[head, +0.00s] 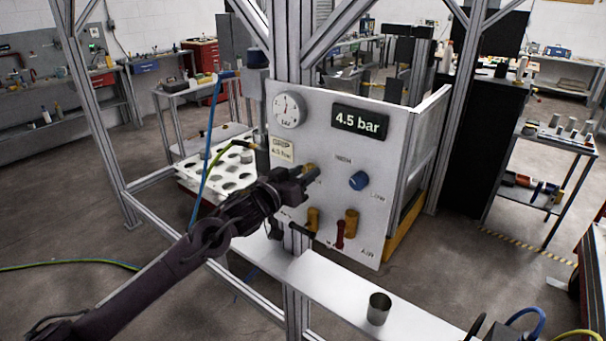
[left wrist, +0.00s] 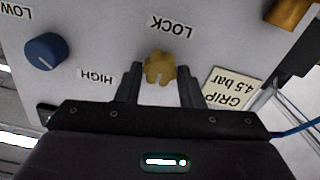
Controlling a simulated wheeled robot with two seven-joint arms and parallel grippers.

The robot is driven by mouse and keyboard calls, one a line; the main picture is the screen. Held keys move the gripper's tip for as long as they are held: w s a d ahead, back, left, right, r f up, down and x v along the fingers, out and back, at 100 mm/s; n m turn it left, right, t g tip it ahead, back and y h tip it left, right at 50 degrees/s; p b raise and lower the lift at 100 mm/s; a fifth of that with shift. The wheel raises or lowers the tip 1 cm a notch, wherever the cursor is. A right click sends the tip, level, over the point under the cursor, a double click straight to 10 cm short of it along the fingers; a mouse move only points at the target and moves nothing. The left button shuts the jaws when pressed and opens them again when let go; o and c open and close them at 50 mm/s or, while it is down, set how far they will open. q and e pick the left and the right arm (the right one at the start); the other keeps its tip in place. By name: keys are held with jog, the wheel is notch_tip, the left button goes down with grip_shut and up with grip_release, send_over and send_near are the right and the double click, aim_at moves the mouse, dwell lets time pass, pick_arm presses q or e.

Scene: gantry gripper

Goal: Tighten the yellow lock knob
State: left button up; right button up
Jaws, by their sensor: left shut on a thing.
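In the head view my left gripper (head: 308,176) reaches the panel from the left and hides most of the knob (head: 310,168). My right gripper does not show.
A blue knob (head: 358,181) is right of the lock knob, between HIGH and LOW. A gauge (head: 289,109) and a 4.5 bar display (head: 360,121) are above. Yellow and red handles (head: 340,235) stick out below. A metal cup (head: 378,308) stands on the white ledge (head: 335,287).

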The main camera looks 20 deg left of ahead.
pick_arm(q)
jog(key=shift+f+m+b, duration=0.15)
jog(key=shift+m+b, duration=3.95)
jog(key=shift+m, duration=1.9)
jog(key=shift+f+m+b, duration=0.2)
jog(key=shift+m+b, duration=3.95)
jog(key=shift+m, duration=1.85)
jog(key=shift+f+m+b, duration=0.15)
jog(key=shift+m+b, duration=3.95)
jog(key=shift+m, duration=1.9)
